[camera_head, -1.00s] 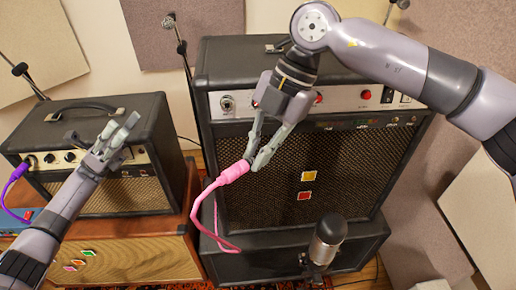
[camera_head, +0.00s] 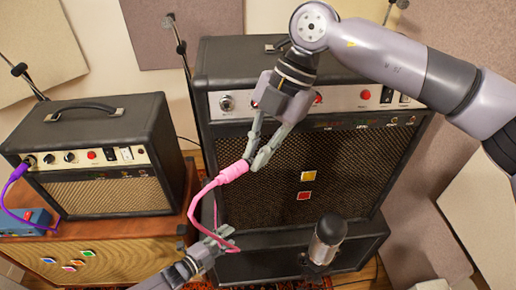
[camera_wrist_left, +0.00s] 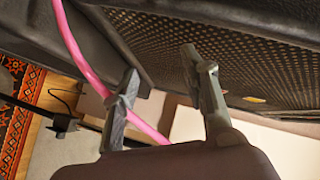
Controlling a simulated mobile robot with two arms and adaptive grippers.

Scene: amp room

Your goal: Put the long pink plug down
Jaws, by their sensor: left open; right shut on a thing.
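The long pink plug (camera_head: 234,172) is held in front of the big amp's grille, tilted, by my right gripper (camera_head: 250,158), which is shut on it. Its pink cable (camera_head: 197,193) hangs down in a loop from the plug's left end. My left gripper (camera_head: 226,238) is open, low by the hanging cable and below the plug. In the left wrist view, my left gripper (camera_wrist_left: 160,62) has its fingers apart, and the pink cable (camera_wrist_left: 78,48) runs past one finger and partly shows between them. I cannot tell whether they touch. The plug is not visible in that view.
The big black amp (camera_head: 225,129) stands on a black cabinet (camera_head: 350,250). A microphone (camera_head: 328,238) stands in front at right. At left, a smaller amp (camera_head: 85,140) with a purple plug (camera_head: 18,172) sits on a wooden cabinet (camera_head: 130,250), beside a blue box (camera_head: 25,219).

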